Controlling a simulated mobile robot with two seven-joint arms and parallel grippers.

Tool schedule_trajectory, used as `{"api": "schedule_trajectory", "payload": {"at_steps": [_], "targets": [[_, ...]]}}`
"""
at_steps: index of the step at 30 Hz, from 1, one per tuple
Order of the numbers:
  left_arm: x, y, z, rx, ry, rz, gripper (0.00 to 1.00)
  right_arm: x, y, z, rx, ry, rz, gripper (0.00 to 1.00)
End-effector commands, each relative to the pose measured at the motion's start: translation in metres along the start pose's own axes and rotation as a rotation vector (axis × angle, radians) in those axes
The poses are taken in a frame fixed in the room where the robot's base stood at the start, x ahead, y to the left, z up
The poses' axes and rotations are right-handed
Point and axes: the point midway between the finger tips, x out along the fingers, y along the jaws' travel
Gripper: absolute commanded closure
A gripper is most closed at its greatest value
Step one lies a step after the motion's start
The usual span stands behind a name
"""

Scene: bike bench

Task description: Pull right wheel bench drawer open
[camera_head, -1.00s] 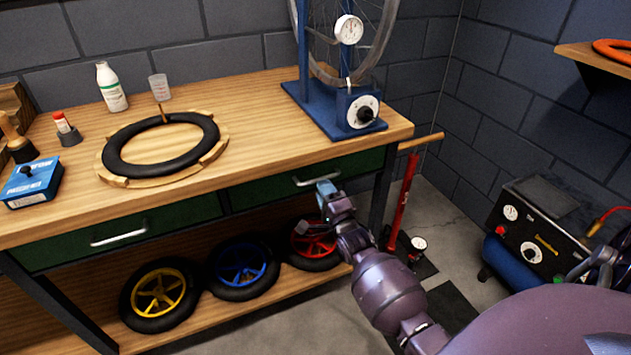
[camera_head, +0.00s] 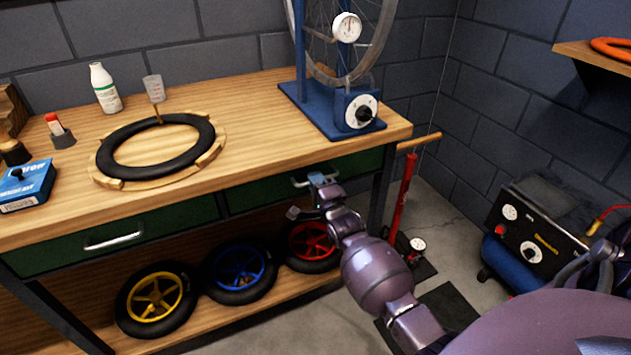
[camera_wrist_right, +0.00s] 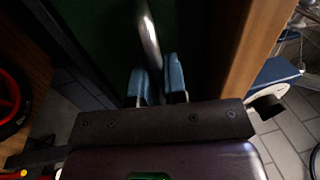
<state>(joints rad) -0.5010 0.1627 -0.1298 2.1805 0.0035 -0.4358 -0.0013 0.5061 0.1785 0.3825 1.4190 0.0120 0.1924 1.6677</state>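The right drawer (camera_head: 262,194) of the wooden bench has a dark green front and looks shut. Its silver bar handle (camera_head: 300,183) also shows in the right wrist view (camera_wrist_right: 149,38). My right gripper (camera_head: 319,180) is at the right part of this handle. In the right wrist view its two blue fingers (camera_wrist_right: 159,82) stand apart, with the handle bar running down between their tips. I see a gap beside the bar, so the fingers do not look closed on it. The fingertips partly hide the handle in the head view. My left gripper is not in view.
The left drawer (camera_head: 180,221) is shut. Wheels with yellow, blue and red (camera_head: 312,241) rims stand on the shelf below. A red pump (camera_head: 403,200) stands right of the bench leg. A compressor (camera_head: 530,235) is further right. Floor in front is mostly clear.

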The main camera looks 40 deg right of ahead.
Motion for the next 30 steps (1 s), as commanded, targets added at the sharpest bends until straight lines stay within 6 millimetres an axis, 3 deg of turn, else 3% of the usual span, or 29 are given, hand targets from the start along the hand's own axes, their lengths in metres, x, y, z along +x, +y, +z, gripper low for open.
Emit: {"api": "schedule_trajectory", "payload": {"at_steps": [10, 17, 24, 30], "targets": [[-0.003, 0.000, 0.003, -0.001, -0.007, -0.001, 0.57, -0.002, -0.001, 0.000, 0.000, 0.000, 0.000, 1.00], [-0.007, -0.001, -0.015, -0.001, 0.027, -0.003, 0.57, -0.023, -0.010, 0.000, 0.002, 0.001, -0.003, 1.00], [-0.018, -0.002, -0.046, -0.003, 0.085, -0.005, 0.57, -0.076, -0.023, -0.001, 0.002, 0.003, -0.006, 1.00], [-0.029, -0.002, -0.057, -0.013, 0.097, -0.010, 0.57, -0.131, -0.032, -0.001, 0.001, 0.003, -0.005, 1.00]]}}
